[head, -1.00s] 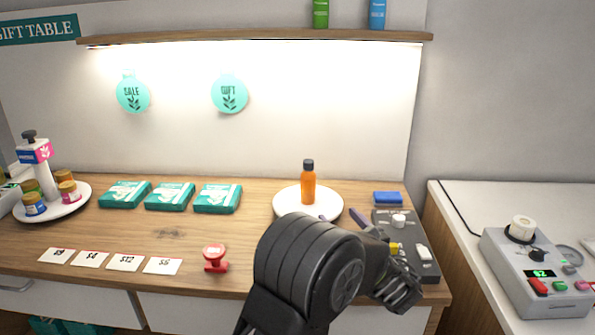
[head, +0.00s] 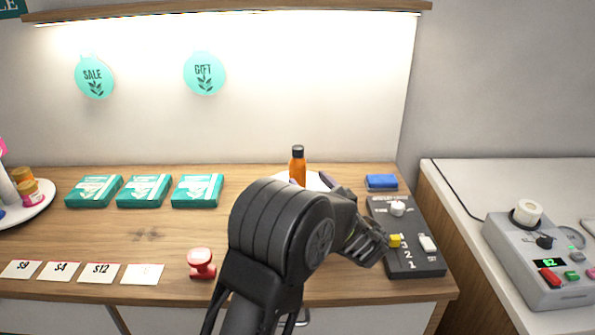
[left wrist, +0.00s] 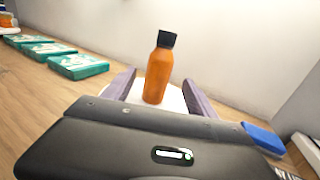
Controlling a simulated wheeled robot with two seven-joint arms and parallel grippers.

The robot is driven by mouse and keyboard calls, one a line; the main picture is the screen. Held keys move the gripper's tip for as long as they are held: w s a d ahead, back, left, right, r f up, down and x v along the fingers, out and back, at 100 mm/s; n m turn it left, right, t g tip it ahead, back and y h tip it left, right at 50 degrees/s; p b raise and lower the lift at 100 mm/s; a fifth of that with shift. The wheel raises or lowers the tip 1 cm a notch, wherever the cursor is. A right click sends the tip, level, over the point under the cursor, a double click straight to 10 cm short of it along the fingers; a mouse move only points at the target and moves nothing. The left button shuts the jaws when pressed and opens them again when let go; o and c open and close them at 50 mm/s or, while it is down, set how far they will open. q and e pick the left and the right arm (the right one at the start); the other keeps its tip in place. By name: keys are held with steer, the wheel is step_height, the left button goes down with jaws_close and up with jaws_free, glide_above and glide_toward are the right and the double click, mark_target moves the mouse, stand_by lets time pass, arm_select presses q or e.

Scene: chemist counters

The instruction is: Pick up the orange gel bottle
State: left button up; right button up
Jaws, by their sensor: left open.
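The orange gel bottle (head: 297,167) with a black cap stands upright on a white plate (head: 318,181) at the back of the counter. It also shows in the left wrist view (left wrist: 158,76), between the two fingers of my left gripper (left wrist: 159,92). The left gripper (head: 310,184) is open and points at the bottle, its fingers on either side of it in the picture. I cannot tell whether they touch it. My left arm hides the bottle's lower part and much of the plate in the head view. My right gripper is not in view.
Several teal boxes (head: 144,191) lie to the left. A blue block (head: 381,182) and a black control box (head: 413,262) are to the right. A red stamp (head: 201,263) and price cards (head: 98,272) lie at the front. A grey device (head: 543,262) stands on the right counter.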

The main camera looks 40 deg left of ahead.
mark_target(302, 173)
arm_select(q)
steer(key=shift+w+a, duration=0.1)
steer(key=shift+a, duration=0.05)
steer(key=x, duration=0.5)
steer(key=shift+p, duration=0.35)
steer(key=shift+c, duration=0.4)
jaws_close()
stand_by(0.5)
